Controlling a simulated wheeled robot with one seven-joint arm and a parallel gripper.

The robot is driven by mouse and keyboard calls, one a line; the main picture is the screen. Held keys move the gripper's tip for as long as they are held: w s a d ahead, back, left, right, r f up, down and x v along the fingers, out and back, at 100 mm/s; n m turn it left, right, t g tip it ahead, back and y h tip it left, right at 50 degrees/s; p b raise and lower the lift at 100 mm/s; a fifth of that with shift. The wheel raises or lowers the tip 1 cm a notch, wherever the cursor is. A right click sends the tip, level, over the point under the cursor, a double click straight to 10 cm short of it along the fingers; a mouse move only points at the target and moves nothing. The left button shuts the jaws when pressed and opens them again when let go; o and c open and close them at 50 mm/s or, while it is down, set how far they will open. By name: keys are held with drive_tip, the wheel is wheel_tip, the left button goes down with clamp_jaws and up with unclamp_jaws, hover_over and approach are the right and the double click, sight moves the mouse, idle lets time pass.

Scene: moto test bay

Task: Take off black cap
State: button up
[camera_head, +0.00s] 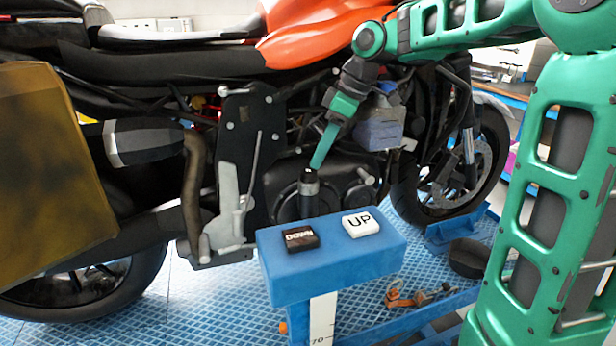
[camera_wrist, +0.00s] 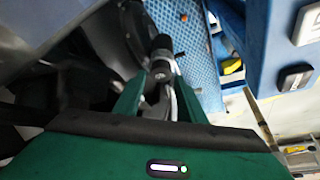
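The black cap (camera_head: 308,186) is a small dark upright cylinder with a lighter top, in front of the motorcycle's engine cover in the head view. In the wrist view the cap (camera_wrist: 162,66) shows at upper middle, beyond or between my fingertips. My gripper (camera_head: 315,164) points down at the cap's top from above right, its tips close to it. In the wrist view my gripper (camera_wrist: 157,82) has its two green fingers spread with a gap between them. Whether either finger touches the cap cannot be told. What lies under the cap is not clear.
A blue stand (camera_head: 335,269) with a black DOWN button (camera_head: 300,238) and a white UP button (camera_head: 360,224) stands in front of the engine. The motorcycle's exhaust (camera_head: 145,142) is at left. A dark round pan (camera_head: 468,258) lies on the right.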

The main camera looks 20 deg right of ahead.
sight(307, 171)
drive_tip(key=x, duration=0.2)
drive_tip(key=a+x, duration=0.1)
drive_tip(key=x, duration=0.2)
drive_tip(key=shift+w+r, duration=0.15)
drive_tip(key=shift+w, duration=0.05)
drive_tip(key=c, duration=0.9)
clamp_jaws()
drive_tip(key=shift+r, duration=0.1)
